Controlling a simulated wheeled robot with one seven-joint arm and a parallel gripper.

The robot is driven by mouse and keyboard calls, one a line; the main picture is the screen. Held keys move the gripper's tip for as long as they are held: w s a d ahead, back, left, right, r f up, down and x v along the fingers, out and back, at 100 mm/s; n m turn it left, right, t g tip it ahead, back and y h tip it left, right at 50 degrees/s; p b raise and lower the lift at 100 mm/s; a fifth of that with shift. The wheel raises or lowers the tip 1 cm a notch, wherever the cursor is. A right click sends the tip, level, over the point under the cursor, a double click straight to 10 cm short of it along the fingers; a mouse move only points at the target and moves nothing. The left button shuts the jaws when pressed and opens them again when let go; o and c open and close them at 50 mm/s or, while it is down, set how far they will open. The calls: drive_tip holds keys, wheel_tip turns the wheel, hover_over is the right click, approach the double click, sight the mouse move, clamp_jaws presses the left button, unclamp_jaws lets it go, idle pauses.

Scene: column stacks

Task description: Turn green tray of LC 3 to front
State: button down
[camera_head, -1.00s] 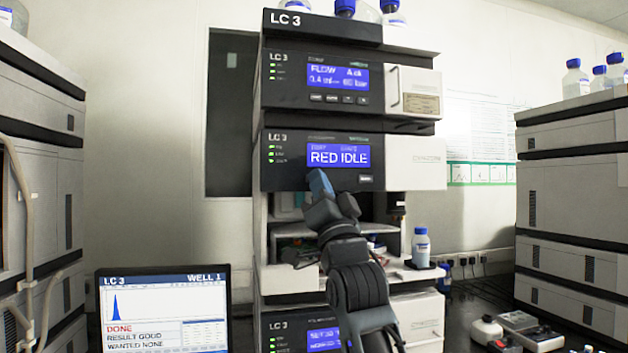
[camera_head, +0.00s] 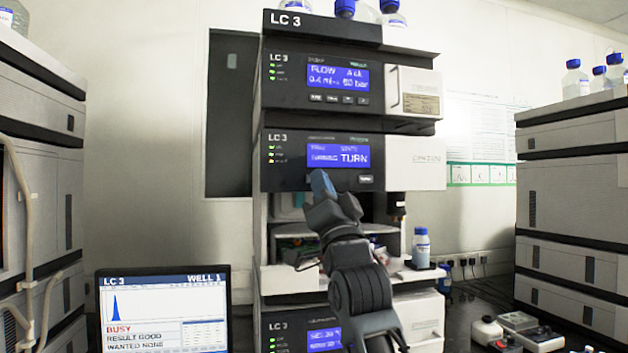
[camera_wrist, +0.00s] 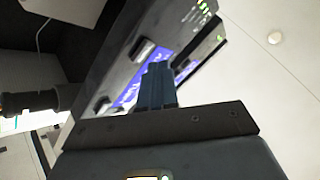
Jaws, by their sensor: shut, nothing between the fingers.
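The LC 3 stack (camera_head: 322,28) stands in the middle of the head view. Its middle module (camera_head: 290,160) has a blue display (camera_head: 338,156) reading TURN, with a small button (camera_head: 366,179) below. My gripper (camera_head: 321,182) is shut and empty, its blue fingertips just below the display, left of that button. In the wrist view the fingertips (camera_wrist: 157,78) lie in front of the module's panel and blue display (camera_wrist: 128,97); I cannot tell whether they touch it. The bay under the module is partly hidden by my arm, and no green tray can be made out.
A screen (camera_head: 163,310) at lower left reads LC 3, WELL 1, BUSY. A blue-capped bottle (camera_head: 421,248) stands on a ledge right of the bay. Other stacks stand at left (camera_head: 40,170) and right (camera_head: 570,190).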

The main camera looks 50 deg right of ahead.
drive_tip(key=shift+s+a, duration=0.15)
drive_tip(key=shift+s, duration=0.05)
drive_tip(key=shift+s+a, duration=0.7)
drive_tip(key=shift+s, duration=0.3)
drive_tip(key=shift+s+a, duration=0.65)
drive_tip(key=shift+s, duration=0.35)
idle(4.2)
drive_tip(key=s+a+f+n+g+y, duration=0.1)
drive_tip(key=s+a+f+n+y, duration=0.25)
drive_tip(key=f, duration=0.65)
drive_tip(key=s+a+f+n+g+y, duration=0.1)
drive_tip(key=s+a+f+n+y, duration=0.3)
drive_tip(key=f, duration=0.7)
drive_tip(key=s+a+f+g+y, duration=0.1)
drive_tip(key=s+a+f, duration=0.1)
drive_tip(key=a+f, duration=0.6)
drive_tip(key=s+a+f+n+g+y, duration=0.2)
drive_tip(key=s+f, duration=0.4)
drive_tip(key=s, duration=0.7)
drive_tip(key=s+a+f+n+g+y, duration=0.2)
drive_tip(key=s+f, duration=0.5)
drive_tip(key=s, duration=0.6)
drive_tip(key=shift+a+n+g, duration=0.75)
drive_tip(key=shift+a+g, duration=0.35)
drive_tip(key=shift+a, duration=0.1)
